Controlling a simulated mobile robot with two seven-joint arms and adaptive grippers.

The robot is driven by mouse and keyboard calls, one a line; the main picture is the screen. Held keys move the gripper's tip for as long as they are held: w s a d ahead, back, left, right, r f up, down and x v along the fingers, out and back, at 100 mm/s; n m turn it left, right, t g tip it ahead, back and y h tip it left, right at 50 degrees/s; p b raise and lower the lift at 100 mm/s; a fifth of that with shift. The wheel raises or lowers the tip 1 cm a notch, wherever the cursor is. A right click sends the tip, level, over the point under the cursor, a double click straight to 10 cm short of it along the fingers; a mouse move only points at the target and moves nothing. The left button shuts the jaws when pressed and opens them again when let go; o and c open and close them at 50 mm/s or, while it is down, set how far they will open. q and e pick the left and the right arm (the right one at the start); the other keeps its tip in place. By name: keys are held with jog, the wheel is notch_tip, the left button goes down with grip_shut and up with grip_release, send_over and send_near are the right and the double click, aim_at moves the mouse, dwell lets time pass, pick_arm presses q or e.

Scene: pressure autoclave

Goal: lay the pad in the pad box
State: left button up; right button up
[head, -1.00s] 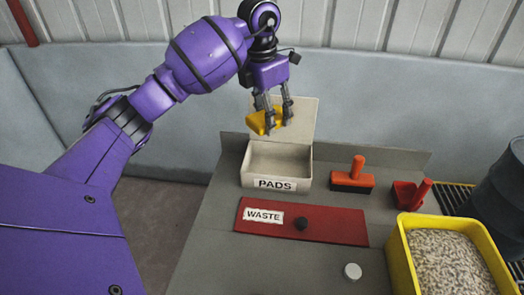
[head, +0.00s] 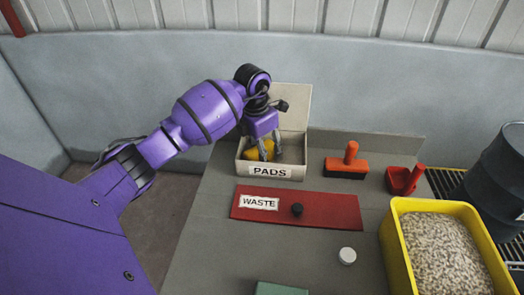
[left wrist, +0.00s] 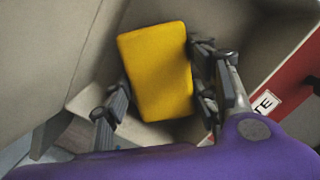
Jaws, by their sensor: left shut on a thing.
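The yellow pad (head: 258,151) is within the opening of the beige pad box (head: 242,168), which is labelled PADS and has its lid (head: 290,105) raised at the back. My left gripper (head: 270,153) reaches down into the box, shut on the pad. In the left wrist view the pad (left wrist: 157,65) lies between the fingers of my left gripper (left wrist: 160,92), with the box's pale walls around it. I cannot tell whether the pad touches the box floor. My right gripper is not in view.
In front of the box lies a red WASTE panel (head: 335,211) with a black knob (head: 297,209). To the right are an orange-handled block (head: 346,165), a red scoop-like tool (head: 405,180) and a yellow bin (head: 392,235) of pellets. A white cap (head: 347,255) stands nearer.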

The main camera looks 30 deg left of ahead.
aim_at(258, 153)
pick_arm(q)
jog(key=shift+f, duration=0.25)
jog(key=shift+f, duration=0.1)
jog(key=shift+f, duration=0.15)
jog(key=o, duration=0.7)
jog(key=shift+o, duration=0.2)
notch_tip(258, 153, up, 12)
jog(key=s, duration=0.1)
jog(key=shift+s+a+r, duration=0.15)
jog(key=shift+a+r, duration=0.05)
